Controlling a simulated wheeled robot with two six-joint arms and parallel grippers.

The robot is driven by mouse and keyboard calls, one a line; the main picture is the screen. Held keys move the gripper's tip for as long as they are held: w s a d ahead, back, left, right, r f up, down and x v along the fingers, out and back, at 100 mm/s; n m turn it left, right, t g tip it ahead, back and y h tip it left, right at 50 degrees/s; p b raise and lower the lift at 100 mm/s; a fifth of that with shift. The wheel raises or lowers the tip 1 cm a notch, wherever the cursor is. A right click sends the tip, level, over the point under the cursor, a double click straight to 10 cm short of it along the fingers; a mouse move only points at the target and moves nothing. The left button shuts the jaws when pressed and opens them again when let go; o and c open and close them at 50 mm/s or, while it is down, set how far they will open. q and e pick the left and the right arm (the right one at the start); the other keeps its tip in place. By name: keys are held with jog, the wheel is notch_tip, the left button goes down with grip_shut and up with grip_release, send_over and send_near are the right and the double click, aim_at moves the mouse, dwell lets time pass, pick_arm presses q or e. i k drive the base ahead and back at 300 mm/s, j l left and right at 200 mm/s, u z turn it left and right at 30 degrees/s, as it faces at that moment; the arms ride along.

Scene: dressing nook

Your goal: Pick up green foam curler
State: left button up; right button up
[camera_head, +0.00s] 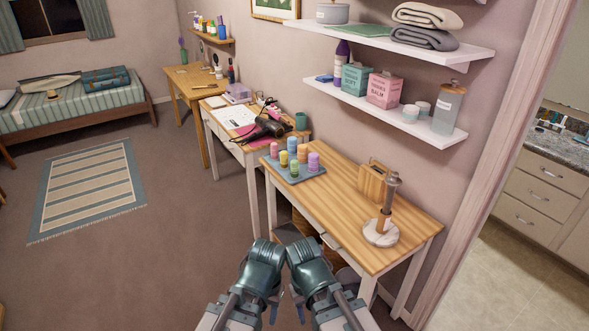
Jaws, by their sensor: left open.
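The green foam curler (294,169) stands upright at the front of a blue-grey tray (308,176) on the wooden table. Orange, yellow, blue, pink and purple curlers stand close behind and beside it. My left gripper (272,312) is low at the bottom middle, partly hidden by its own arm. It is open and well short of the tray, touching nothing that I can see. My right gripper (298,304) is beside it, mostly hidden behind its arm, and its jaws cannot be made out.
A stand with a round marble base (380,232) and a wooden block (372,183) are on the table (335,205), right of the tray. A hair dryer (268,128) lies on the desk behind. Shelves (390,115) overhang the table's back. The table's front middle is clear.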

aim_at(293, 164)
jog(key=i+j+z, duration=0.1)
jog(key=z, duration=0.55)
jog(key=i+j+z, duration=0.2)
jog(key=j, duration=0.2)
jog(key=i+j+z, duration=0.2)
jog(key=j, duration=0.2)
jog(key=j+z, duration=0.25)
jog(key=j, duration=0.15)
jog(key=i+j, duration=0.1)
jog(key=j, duration=0.25)
jog(key=i+j, duration=0.1)
jog(key=j, duration=0.25)
jog(key=i+j, duration=0.1)
jog(key=j, duration=0.25)
